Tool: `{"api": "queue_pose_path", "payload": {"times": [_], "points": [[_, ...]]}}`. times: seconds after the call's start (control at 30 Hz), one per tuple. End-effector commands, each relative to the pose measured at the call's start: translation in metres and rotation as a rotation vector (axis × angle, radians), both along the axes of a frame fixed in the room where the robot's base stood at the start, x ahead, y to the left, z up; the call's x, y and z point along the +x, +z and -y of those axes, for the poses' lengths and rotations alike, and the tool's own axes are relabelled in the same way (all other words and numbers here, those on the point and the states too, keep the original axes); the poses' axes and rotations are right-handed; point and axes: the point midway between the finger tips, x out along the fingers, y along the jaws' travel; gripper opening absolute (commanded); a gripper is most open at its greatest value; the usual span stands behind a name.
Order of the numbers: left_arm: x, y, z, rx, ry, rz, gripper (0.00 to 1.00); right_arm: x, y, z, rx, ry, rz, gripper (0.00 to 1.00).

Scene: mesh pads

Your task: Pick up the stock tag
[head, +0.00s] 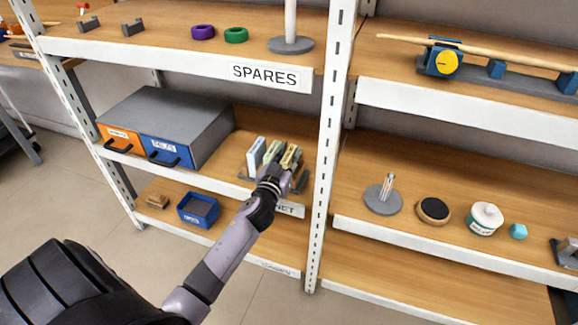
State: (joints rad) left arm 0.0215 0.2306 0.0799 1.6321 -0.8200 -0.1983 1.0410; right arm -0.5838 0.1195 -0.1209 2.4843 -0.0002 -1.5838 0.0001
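My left gripper (275,174) is on the middle shelf of the left bay, reaching in over the shelf's front edge. It is at the front of a grey rack (301,181) with several upright flat pieces: a pale blue-white one (255,154), a greenish one (272,152) and a tan one (291,156). The gripper overlaps the lower part of these pieces, close to the tan one. Its fingertips are too small and dark to tell whether they are open or shut, or touching anything. I cannot tell which piece, if any, is the stock tag. My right gripper is not in view.
A grey drawer unit (190,112) with orange and blue fronts stands left of the rack. A blue bin (199,209) sits on the shelf below. A white upright post (328,150) stands to the right. Bare shelf lies between drawers and rack.

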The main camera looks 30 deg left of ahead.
Motion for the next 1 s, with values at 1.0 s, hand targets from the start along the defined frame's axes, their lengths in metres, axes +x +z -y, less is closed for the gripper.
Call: {"api": "queue_pose_path", "payload": {"times": [1.0], "points": [[-0.0004,0.0053,0.0001,0.001,0.000,0.001,0.00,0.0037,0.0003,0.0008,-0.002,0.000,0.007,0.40]]}}
